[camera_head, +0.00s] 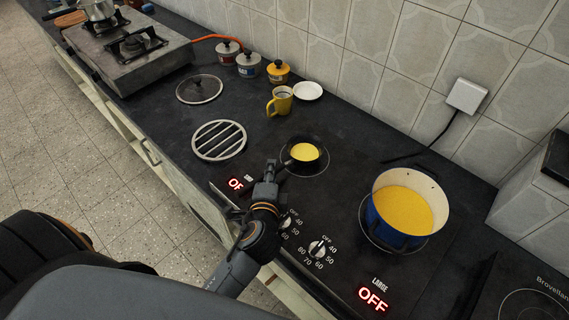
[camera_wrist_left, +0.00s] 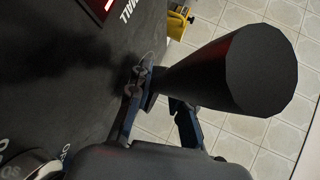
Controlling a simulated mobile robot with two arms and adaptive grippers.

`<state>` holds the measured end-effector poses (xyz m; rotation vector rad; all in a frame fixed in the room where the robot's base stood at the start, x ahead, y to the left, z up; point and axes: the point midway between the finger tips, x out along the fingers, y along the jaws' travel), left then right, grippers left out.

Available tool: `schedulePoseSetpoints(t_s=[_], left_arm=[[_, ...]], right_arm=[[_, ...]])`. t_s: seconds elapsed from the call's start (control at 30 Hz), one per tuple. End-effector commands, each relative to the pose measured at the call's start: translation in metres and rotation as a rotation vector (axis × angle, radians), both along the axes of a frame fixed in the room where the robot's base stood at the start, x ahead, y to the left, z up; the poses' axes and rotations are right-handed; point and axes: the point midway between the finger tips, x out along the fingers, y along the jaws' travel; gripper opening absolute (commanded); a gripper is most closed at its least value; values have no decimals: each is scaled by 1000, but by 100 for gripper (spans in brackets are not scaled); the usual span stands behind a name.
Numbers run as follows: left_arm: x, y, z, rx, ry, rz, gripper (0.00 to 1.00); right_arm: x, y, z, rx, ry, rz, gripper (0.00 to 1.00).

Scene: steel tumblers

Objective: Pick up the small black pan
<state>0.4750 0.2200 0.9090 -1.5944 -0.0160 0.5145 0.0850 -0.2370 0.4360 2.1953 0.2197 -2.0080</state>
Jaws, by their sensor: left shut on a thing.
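The small black pan (camera_head: 320,146) has yellow contents and appears over the small cooking ring on the dark hob. I cannot tell whether its base touches the hob. My left gripper (camera_head: 281,166) is at the pan's handle, on the near-left side, and is shut on it. In the left wrist view, the dark tapered handle (camera_wrist_left: 228,72) passes between the fingers of my left gripper (camera_wrist_left: 150,95), its broad end close to the camera. The pan's body is not clear in that view. My right gripper is not in view.
A blue pot (camera_head: 379,224) with yellow contents stands to the right. A yellow mug (camera_head: 279,105), white saucer (camera_head: 308,91), slatted round trivet (camera_head: 219,140) and glass lid (camera_head: 199,89) lie behind and left. Knobs (camera_head: 318,248) line the front. A tiled wall (camera_head: 360,50) bounds the back.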

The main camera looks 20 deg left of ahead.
Motion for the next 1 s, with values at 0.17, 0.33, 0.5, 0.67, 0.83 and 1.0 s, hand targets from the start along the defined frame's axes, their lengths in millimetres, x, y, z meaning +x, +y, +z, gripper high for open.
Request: schedulePoseSetpoints(t_s=[0.17, 0.33, 0.5, 0.67, 0.83, 1.0], left_arm=[[0, 0, 3, -1, -2, -1, 0], [0, 0, 12, -1, -3, 1, 0], [1, 0, 26, 0, -5, 1, 0], [-6, 7, 42, 0, -4, 2, 0], [-17, 18, 60, 2, -4, 2, 0], [-28, 28, 79, 2, -5, 1, 0]], right_arm=[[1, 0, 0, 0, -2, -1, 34], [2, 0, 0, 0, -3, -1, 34], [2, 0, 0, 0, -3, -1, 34], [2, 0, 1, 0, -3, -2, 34], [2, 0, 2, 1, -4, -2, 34], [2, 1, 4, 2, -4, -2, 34]])
